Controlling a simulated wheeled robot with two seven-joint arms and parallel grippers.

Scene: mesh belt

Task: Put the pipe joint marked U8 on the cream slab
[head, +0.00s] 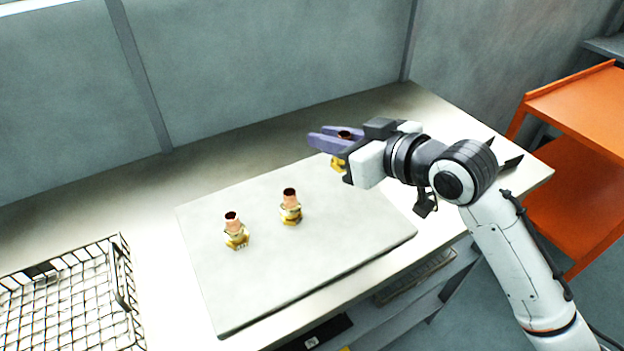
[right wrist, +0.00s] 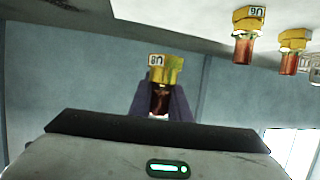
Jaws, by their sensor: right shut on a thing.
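My right gripper (head: 326,139) is shut on a brass pipe joint with a copper end (head: 338,164). In the right wrist view this held joint (right wrist: 168,70) appears upside down, and its white label seems to read U8. The joint is upright over the far right part of the pale slab (head: 300,260), and it appears to be above the surface; the gap is hard to judge. Two similar joints stand upright on the slab, one near its left side (head: 236,232) and one near the middle (head: 290,210). My left gripper is not in view.
A wire mesh basket (head: 121,290) sits at the left of the bench. The slab's front and right parts are bare. An orange shelf unit (head: 575,110) stands beyond the bench's right end. A grey wall (head: 270,60) runs behind the bench.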

